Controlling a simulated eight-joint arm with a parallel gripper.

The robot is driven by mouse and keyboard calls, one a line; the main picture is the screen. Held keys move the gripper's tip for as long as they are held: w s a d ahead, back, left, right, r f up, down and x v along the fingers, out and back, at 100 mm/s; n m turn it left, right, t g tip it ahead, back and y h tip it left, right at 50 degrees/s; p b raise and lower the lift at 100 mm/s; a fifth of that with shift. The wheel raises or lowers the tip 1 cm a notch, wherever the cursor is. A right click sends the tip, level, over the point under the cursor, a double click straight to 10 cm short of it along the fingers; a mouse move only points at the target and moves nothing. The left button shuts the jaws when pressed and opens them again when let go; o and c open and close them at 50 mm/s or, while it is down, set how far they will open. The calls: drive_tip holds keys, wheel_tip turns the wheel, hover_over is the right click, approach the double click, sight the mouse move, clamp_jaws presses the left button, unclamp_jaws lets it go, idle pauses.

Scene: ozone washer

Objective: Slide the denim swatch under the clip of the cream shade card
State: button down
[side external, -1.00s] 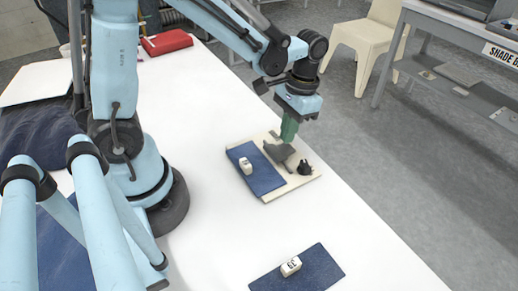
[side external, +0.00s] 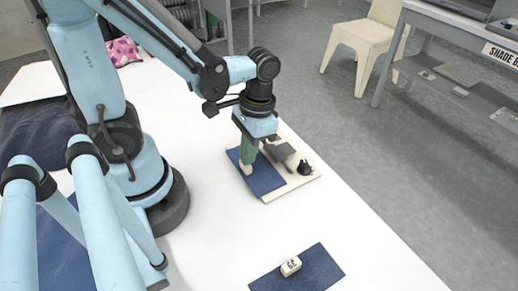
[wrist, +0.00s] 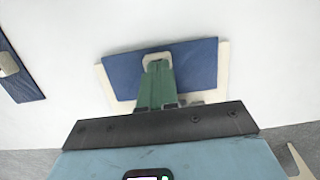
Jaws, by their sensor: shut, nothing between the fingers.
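The denim swatch (side external: 266,182) is a dark blue rectangle lying on the cream shade card (side external: 272,197), along the card's left side. A black clip (side external: 303,173) stands near the card's right end, apart from the swatch. A pale block (side external: 246,169) sits on the swatch. My gripper (side external: 249,162) points down with its green fingers at this block, shut with nothing held. In the wrist view the green fingertips (wrist: 156,76) reach the pale block (wrist: 155,58) on the swatch (wrist: 195,62); contact is unclear. The clip is not visible there.
A second denim swatch (side external: 305,277) with a marked pale block (side external: 290,266) lies on the white table (side external: 215,240) at the front. Dark folded cloth (side external: 40,135) lies at the left. The table between the two swatches is clear.

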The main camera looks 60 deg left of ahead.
drive_tip(key=shift+f, duration=0.2)
drive_tip(key=shift+w, duration=0.15)
drive_tip(key=shift+w, duration=1.2)
drive_tip(key=shift+r, duration=0.1)
